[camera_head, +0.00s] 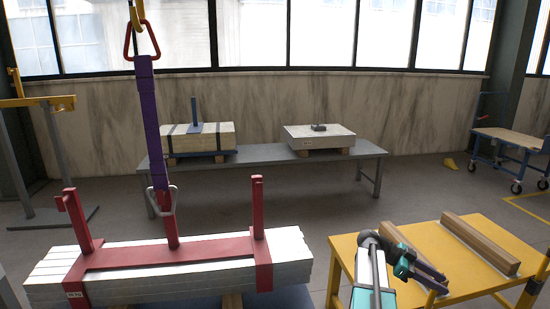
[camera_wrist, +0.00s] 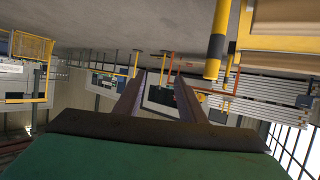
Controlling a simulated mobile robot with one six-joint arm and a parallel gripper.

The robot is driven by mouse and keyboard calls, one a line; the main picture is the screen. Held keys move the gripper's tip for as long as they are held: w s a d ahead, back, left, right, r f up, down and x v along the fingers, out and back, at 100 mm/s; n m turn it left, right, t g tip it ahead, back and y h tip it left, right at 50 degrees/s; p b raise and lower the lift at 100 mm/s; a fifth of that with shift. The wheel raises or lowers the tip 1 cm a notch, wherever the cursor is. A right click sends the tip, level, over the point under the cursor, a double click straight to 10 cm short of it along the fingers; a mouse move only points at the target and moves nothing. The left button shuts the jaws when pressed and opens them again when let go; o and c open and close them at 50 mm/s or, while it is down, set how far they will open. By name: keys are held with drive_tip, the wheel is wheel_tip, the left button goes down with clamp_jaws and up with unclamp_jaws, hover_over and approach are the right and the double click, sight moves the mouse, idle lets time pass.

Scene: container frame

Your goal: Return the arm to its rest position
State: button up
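My arm reaches up from the bottom right of the head view, over the near side of the yellow table (camera_head: 345,245). My gripper (camera_head: 438,283) points to the right and slightly down there, with dark purple fingers. In the wrist view my gripper (camera_wrist: 161,78) shows two fingers standing apart with an empty gap between them. Nothing is held. The wrist picture appears upside down, with the floor at the top.
Wooden beams (camera_head: 480,243) lie on the yellow table close to my gripper. A red lifting frame (camera_head: 170,253) sits on white slabs (camera_head: 200,286) at left, under a purple strap (camera_head: 150,120). A grey table (camera_head: 265,154) with loads stands behind. Open floor lies between.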

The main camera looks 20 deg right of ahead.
drive_tip(key=w+a+f+n+t+p, duration=0.25)
drive_tip(key=w+a+f+n, duration=0.2)
drive_tip(key=a+f, duration=0.65)
drive_tip(key=w+a+f+n+t+p, duration=0.1)
drive_tip(key=w+a+f+n+p, duration=0.55)
drive_tip(key=a, duration=0.95)
drive_tip(key=s+a+f+n+y, duration=0.3)
drive_tip(key=s+a+f+n, duration=0.2)
drive_tip(key=a, duration=0.5)
drive_tip(key=s+a+f+n+t+y+p, duration=0.1)
drive_tip(key=s+a+f+n+y, duration=0.2)
drive_tip(key=a, duration=0.8)
drive_tip(key=s+a+f+n+y, duration=0.3)
drive_tip(key=s+a+f+n, duration=0.5)
drive_tip(key=s+a, duration=0.1)
drive_tip(key=shift+s+a, duration=0.35)
drive_tip(key=shift+a, duration=0.55)
